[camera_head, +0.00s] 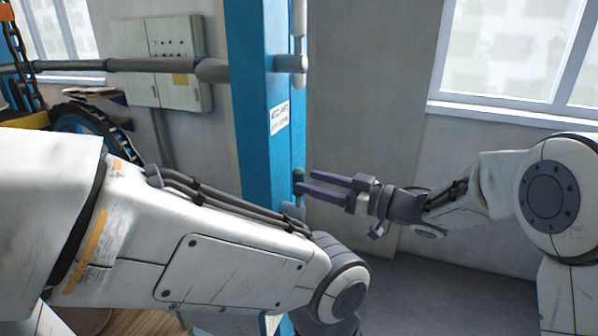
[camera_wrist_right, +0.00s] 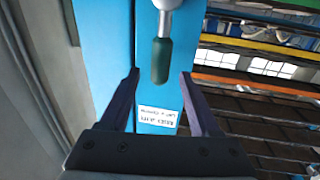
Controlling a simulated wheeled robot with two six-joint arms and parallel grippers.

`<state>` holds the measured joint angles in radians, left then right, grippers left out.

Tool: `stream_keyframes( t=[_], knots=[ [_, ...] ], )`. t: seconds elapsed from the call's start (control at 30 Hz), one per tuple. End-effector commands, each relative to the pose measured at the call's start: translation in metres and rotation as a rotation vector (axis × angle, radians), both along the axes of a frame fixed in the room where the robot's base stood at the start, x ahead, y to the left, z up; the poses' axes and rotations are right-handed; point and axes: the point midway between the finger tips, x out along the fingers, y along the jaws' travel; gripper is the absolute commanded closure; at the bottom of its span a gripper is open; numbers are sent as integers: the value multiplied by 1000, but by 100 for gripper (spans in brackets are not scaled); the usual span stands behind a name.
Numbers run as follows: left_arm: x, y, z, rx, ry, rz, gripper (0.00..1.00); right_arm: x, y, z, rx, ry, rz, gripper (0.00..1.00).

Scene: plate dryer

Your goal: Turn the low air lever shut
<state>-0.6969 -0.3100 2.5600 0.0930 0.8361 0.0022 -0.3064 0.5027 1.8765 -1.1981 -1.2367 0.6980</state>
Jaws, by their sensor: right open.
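The low air lever has a dark green grip (camera_head: 298,177) on a pale metal stem, mounted low on the blue post (camera_head: 262,110). In the head view the grip stands upright above its stem. In the right wrist view the grip (camera_wrist_right: 161,60) hangs from the top of the picture, between the two fingertips. My right gripper (camera_head: 307,182) is open, its purple fingers reaching left to the grip. The fingers (camera_wrist_right: 160,76) show a gap on both sides of the grip, and I cannot tell whether either touches it. My left arm crosses the foreground; its gripper is out of view.
A grey pipe (camera_head: 140,65) runs to the post higher up, with a valve fitting (camera_head: 291,64) there. A white label (camera_head: 279,118) is on the post. A grey cabinet (camera_head: 160,62) hangs behind. My left forearm lies close below the lever. Floor at right (camera_head: 440,285) is clear.

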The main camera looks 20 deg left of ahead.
Motion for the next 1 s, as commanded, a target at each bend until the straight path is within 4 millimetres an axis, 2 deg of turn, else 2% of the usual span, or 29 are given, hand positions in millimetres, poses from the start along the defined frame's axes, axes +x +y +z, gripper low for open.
stream_keyframes(
  t=[0.1, 0.3, 0.63, 0.8, 1.0],
  knots=[
    [0, 0, 11, 0, 0, 1, 50, 3, 21, 2, -2, 1, 2, 37],
    [0, 0, 17, 0, 0, 1, 50, 7, 40, 1, -1, -1, 1, 37],
    [0, 0, 17, 0, 0, 1, 50, 8, 43, 0, -1, -1, -1, 37],
    [0, 0, 17, 0, 0, 1, 50, 8, 42, 0, -1, -1, -1, 100],
    [0, 0, 17, 0, 0, 1, 50, 8, 42, 0, 0, -1, -1, 100]
  ],
)
